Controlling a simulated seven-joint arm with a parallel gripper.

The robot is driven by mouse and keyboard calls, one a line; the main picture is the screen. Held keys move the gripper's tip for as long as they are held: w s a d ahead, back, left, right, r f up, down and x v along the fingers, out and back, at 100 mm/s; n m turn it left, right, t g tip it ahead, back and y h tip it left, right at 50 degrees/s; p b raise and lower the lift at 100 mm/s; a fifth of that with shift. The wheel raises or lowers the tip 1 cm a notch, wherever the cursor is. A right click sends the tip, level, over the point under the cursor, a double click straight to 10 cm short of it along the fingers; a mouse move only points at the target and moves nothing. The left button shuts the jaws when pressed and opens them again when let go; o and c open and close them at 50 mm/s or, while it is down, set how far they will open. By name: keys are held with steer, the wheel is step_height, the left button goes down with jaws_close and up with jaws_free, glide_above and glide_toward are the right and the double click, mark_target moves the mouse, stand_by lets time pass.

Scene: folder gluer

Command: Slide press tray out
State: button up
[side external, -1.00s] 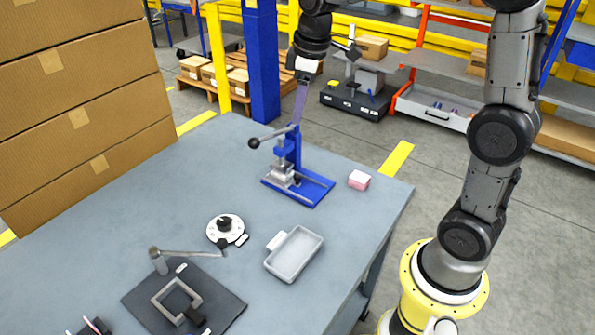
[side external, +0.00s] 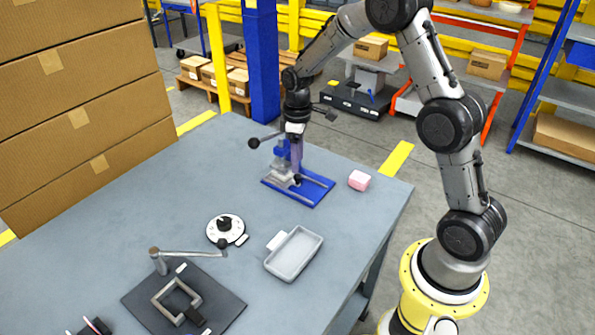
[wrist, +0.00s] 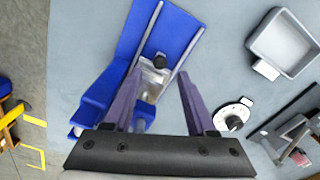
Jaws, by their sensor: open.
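The blue press (side external: 318,190) stands on the table, its lever with a black ball knob (side external: 254,143) pointing left. Its silver tray (side external: 279,181) sits low on the blue base. A small black knob (side external: 297,180) is at the tray's front; it also shows in the wrist view (wrist: 159,60). My gripper (side external: 296,170) points down at the press, close to the knob, and partly hides the column. In the wrist view my gripper (wrist: 158,78) is open and empty, with the silver tray (wrist: 154,84) and knob seen between its purple fingers. I cannot tell whether a finger touches the knob.
A grey bin (side external: 294,254), a white round dial (side external: 225,229) and a black fixture plate (side external: 225,304) with a handle are nearer the front. Cardboard boxes (side external: 85,90) stack at the left. The table's middle is clear.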

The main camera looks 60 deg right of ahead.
mark_target(298, 175)
steer(key=shift+f, duration=2.45)
jaws_close()
steer(key=shift+r, duration=0.1)
